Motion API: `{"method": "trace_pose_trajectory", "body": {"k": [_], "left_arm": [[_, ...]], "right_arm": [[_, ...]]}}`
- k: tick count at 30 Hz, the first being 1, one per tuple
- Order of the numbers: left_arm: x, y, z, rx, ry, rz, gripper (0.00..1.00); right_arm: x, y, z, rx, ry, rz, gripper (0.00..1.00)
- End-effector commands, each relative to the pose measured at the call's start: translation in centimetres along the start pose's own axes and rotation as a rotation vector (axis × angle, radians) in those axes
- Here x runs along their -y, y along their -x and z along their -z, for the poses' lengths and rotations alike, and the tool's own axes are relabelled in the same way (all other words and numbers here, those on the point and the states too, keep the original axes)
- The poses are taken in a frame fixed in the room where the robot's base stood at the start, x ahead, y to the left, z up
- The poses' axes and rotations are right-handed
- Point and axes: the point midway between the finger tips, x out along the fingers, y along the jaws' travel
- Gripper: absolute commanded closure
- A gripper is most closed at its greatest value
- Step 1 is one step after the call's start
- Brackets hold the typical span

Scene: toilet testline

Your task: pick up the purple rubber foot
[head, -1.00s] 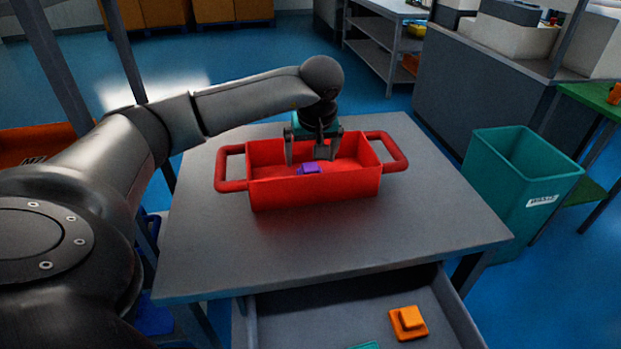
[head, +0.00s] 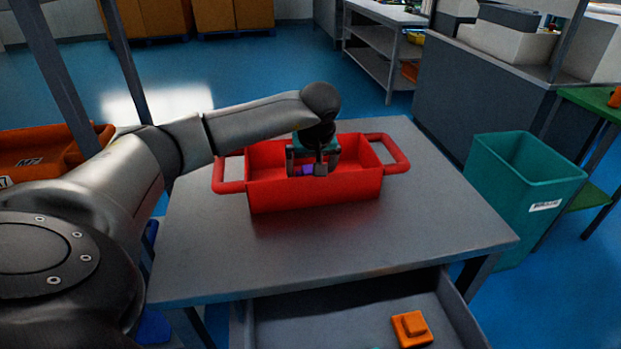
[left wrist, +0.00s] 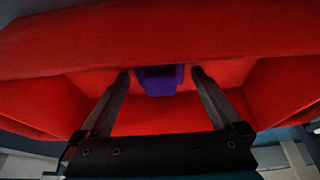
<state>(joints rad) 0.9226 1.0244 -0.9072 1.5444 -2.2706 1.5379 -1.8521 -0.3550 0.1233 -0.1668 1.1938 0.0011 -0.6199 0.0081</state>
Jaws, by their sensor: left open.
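The purple rubber foot (head: 308,170) is inside the red tray (head: 340,192) on the grey table, close to the tray's near wall. It also shows in the left wrist view (left wrist: 160,80), between the fingertips. My left gripper (head: 307,172) is open and reaches down into the tray, with one finger on each side of the foot. In the left wrist view the left gripper's fingers (left wrist: 160,78) stand apart, with a gap on either side of the foot. The foot's lower part is hidden in the head view. My right gripper is not in view.
The red tray has a loop handle at each end. The grey table (head: 330,245) around it is bare. Below its front edge an open drawer holds an orange part (head: 411,328). A teal bin (head: 520,195) stands at the right, and an orange crate (head: 50,150) at the left.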

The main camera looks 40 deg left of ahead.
Motion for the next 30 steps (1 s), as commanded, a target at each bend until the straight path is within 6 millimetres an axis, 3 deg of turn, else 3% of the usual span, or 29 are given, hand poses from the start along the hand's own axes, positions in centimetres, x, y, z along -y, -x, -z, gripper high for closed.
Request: {"method": "trace_pose_trajectory", "body": {"k": [3, 25, 30], "left_arm": [[0.00, 0.02, -0.01, 0.000, 0.000, 0.000, 0.02], [0.04, 0.03, 0.00, 0.000, 0.000, 0.001, 0.84], [0.03, 0.06, 0.03, -0.001, 0.001, 0.001, 0.86]], "right_arm": [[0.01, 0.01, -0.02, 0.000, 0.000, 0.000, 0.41], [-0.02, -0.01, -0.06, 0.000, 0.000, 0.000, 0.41], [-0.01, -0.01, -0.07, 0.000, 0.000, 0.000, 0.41]]}}
